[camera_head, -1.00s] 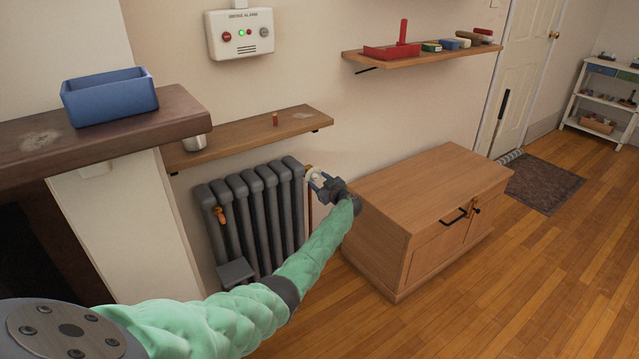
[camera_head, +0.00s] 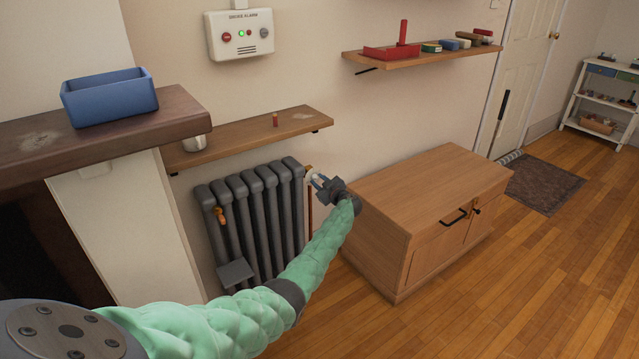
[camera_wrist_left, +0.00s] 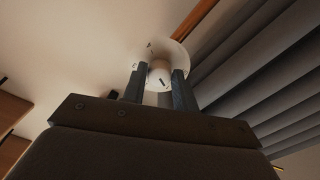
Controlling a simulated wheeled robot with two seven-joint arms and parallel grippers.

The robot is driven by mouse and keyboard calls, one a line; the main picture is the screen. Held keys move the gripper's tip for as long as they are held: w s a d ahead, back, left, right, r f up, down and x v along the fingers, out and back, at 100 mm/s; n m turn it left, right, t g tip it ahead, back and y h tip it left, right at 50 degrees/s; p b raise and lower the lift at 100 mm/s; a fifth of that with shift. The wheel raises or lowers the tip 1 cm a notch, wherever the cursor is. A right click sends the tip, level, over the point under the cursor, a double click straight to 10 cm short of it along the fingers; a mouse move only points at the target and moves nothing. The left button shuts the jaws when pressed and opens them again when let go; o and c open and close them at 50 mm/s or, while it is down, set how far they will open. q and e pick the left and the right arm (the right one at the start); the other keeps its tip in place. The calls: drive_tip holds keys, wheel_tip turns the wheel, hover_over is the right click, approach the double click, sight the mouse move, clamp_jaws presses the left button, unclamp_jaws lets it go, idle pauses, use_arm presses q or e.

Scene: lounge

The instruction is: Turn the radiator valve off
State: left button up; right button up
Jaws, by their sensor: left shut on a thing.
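The grey column radiator (camera_head: 255,220) stands against the wall below the wooden shelf. Its white round valve knob (camera_head: 312,173) is at the upper right end, by a copper pipe (camera_head: 309,212). My left gripper (camera_head: 318,182), on the green-sleeved arm, reaches the knob from the front right. In the left wrist view the two dark fingers (camera_wrist_left: 160,87) are shut on the white valve knob (camera_wrist_left: 159,71), one on each side. A wider white disc shows behind the knob. My right gripper is in neither current view.
A wooden cabinet (camera_head: 430,210) with a black handle stands close to the right of the gripper. A shelf (camera_head: 250,138) with a mug (camera_head: 194,143) is above the radiator. A mantel (camera_head: 100,130) holds a blue box (camera_head: 110,98). The floor in front is clear.

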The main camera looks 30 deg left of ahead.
use_arm(q)
drive_tip(key=n+b, duration=0.1)
drive_tip(key=n, duration=0.2)
drive_tip(key=shift+f, duration=0.2)
drive_tip(key=n+b, duration=0.3)
drive_tip(key=n, duration=0.3)
drive_tip(key=shift+r, duration=0.15)
use_arm(e)
wheel_tip(320, 180, down, 5)
use_arm(q)
drive_tip(key=shift+n+b, duration=0.65)
drive_tip(key=shift+n, duration=0.25)
use_arm(e)
drive_tip(key=w+a+r+t, duration=0.1)
drive_tip(key=w+r+t, duration=0.3)
drive_tip(key=w+r, duration=0.5)
wheel_tip(320, 180, up, 3)
drive_tip(key=shift+w+f+t+y, duration=0.15)
drive_tip(key=shift+t+y, duration=0.25)
use_arm(q)
drive_tip(key=o, duration=1)
drive_tip(key=shift+c, duration=0.2)
drive_tip(key=shift+r, duration=0.1)
